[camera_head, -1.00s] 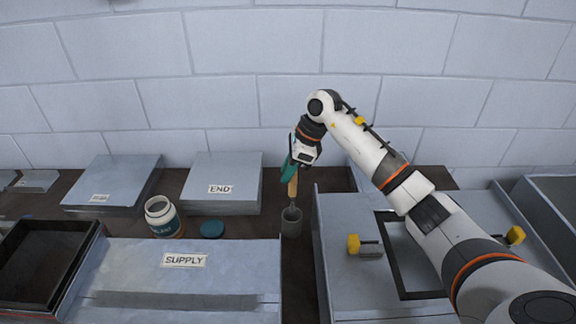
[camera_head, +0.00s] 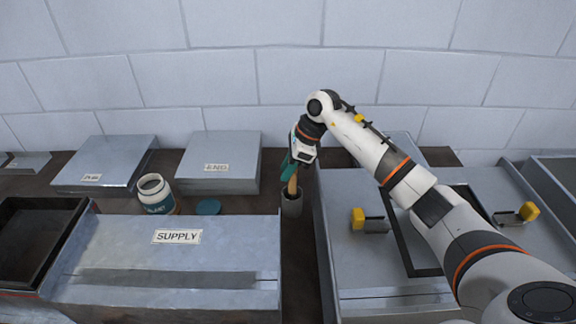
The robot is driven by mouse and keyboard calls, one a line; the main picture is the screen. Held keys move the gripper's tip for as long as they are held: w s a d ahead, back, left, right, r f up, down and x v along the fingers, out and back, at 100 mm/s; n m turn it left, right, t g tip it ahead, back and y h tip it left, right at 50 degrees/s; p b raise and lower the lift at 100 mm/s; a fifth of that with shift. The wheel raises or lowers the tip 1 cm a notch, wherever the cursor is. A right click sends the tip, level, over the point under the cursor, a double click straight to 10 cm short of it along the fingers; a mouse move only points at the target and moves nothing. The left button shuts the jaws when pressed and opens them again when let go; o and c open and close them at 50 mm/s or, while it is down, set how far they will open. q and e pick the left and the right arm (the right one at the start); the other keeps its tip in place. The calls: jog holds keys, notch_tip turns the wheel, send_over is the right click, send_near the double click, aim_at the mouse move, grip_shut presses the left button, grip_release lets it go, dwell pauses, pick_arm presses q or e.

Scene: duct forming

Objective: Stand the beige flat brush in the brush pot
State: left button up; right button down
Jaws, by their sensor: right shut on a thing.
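The brush (camera_head: 293,184) has a tan, wooden-looking handle and points downward. Its lower end is inside the mouth of the dark grey brush pot (camera_head: 291,206), so its bristles are hidden. The pot stands upright on the dark bench, between the supply box and the right-hand metal unit. My right gripper (camera_head: 290,168), with teal fingers, is shut on the brush's upper part directly above the pot. The brush leans slightly. I cannot tell whether it touches the pot's bottom. My left gripper is not in view.
A metal box labelled SUPPLY (camera_head: 170,262) is front left. Closed grey boxes (camera_head: 218,160) line the back. A metal unit with yellow-knobbed clamps (camera_head: 358,219) is close on the pot's right.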

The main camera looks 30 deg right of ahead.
jog(key=shift+f, duration=0.45)
jog(key=c, duration=1.1)
grip_release()
jog(key=shift+o, duration=0.2)
jog(key=shift+r, duration=0.1)
jog(key=b+v, duration=0.2)
jog(key=v, duration=1)
jog(key=shift+s+a, duration=0.1)
